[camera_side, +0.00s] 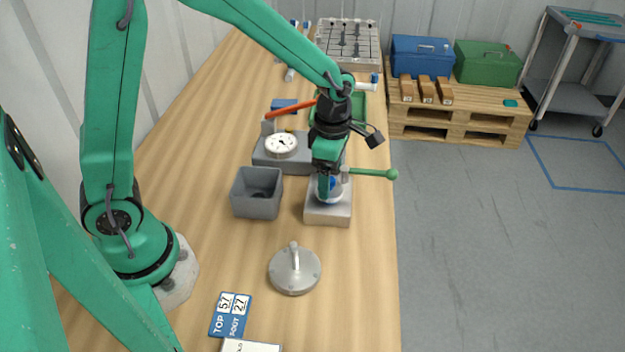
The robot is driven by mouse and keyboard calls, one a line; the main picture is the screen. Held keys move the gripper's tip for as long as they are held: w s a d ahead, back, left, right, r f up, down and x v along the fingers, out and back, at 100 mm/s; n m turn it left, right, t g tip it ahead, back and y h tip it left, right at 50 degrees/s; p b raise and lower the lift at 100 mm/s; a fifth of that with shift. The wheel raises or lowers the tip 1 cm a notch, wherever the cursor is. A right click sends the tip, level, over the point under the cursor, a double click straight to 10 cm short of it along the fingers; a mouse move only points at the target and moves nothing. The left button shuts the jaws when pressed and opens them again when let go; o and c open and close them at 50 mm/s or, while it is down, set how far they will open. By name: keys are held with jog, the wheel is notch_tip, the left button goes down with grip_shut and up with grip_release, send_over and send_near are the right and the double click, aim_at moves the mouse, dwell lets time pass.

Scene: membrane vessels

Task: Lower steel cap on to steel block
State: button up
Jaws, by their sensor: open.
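The steel cap (295,275), a round grey disc with an upright handle, lies on the wooden bench in the side view, nearer the camera than the block. The steel block (328,215) stands behind it and a little to the right. A round part with blue in it (336,190) shows on top of the block, partly hidden by my gripper. My gripper (324,192) points down over the block's top, apart from the cap. It is open and holds nothing that I can see. I cannot tell whether its fingers touch the block.
A grey open bin (257,192) stands left of the block. A dial gauge (281,144) on a grey base is behind. A green-knobbed lever (380,174) sticks out right, past the bench edge. Blue number cards (230,315) lie in front. Bench around the cap is clear.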

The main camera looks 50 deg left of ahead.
jog(key=shift+s+r, duration=0.1)
jog(key=shift+r, duration=2.7)
jog(key=shift+s+a+r+m, duration=0.15)
jog(key=shift+s+r+m, duration=0.05)
jog(key=shift+r+m, duration=0.2)
jog(key=s+a+r+m+t, duration=0.2)
jog(key=s+r+m, duration=0.3)
jog(key=m, duration=0.7)
jog(key=s+a+r+m+t, duration=0.3)
jog(key=s+a+r+m, duration=0.1)
jog(key=s+m, duration=0.6)
jog(key=shift+s+a+r+m+t, duration=0.2)
jog(key=shift+a+r+m+t, duration=0.15)
jog(key=shift+m, duration=0.65)
